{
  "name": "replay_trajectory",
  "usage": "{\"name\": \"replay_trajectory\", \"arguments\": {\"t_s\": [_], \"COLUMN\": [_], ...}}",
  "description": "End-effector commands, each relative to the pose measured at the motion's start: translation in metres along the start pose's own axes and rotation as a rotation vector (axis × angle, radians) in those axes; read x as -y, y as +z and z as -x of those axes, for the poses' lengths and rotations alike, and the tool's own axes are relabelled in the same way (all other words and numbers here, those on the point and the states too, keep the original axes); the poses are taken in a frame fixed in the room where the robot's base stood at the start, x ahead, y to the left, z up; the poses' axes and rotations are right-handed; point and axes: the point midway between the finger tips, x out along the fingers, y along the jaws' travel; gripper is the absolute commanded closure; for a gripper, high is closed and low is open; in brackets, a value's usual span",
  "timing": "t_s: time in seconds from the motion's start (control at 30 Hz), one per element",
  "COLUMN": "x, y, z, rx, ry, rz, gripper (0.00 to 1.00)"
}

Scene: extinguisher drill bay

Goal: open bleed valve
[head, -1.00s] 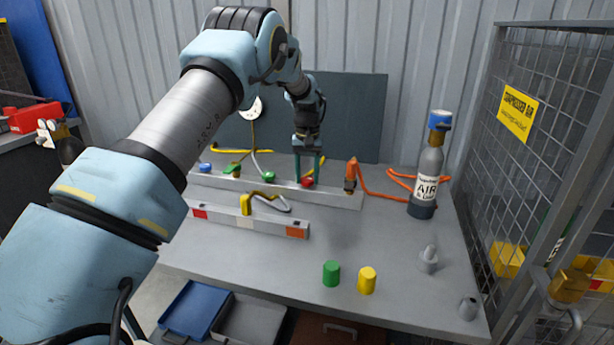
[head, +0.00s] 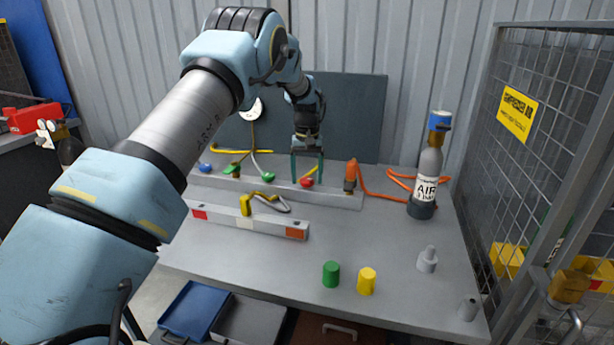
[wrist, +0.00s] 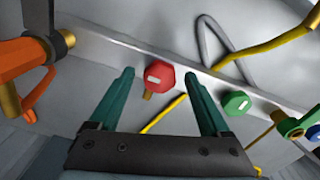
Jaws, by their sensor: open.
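A red hexagonal knob with a pale mark (head: 307,183) sits on the long grey manifold bar (head: 335,195) on the bench; I take it as the bleed valve. It also shows in the wrist view (wrist: 160,76), with a brass stem below it. My gripper (head: 307,179) points down over it, with green fingers open. In the wrist view my gripper (wrist: 158,74) has one fingertip on each side of the red knob, with a visible gap on both sides. I cannot tell how far the fingertips reach down beside it.
Green knobs (head: 268,177) and a blue knob (head: 205,168) stand along the bar to the left. An orange valve (head: 350,176) with an orange hose stands close on the right. A grey air bottle (head: 430,175) stands farther right.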

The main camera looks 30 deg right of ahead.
Motion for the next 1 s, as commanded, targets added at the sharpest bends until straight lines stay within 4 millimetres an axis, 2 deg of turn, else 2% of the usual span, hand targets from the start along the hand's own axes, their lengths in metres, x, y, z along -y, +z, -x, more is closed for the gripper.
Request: {"name": "replay_trajectory", "arguments": {"t_s": [0.17, 0.27, 0.7, 0.83, 1.0], "x": [0.000, 0.000, 0.000, 0.000, 0.000], "y": [0.000, 0.000, -0.001, 0.000, 0.000], "z": [0.001, 0.008, 0.087, 0.101, 0.108], "rx": [0.000, -0.001, -0.003, -0.001, 0.000], "ry": [0.000, 0.001, 0.002, 0.001, 0.000], "rz": [-0.001, -0.001, 0.000, 0.000, 0.000], "gripper": [0.19, 0.19, 0.19, 0.19, 0.19]}}
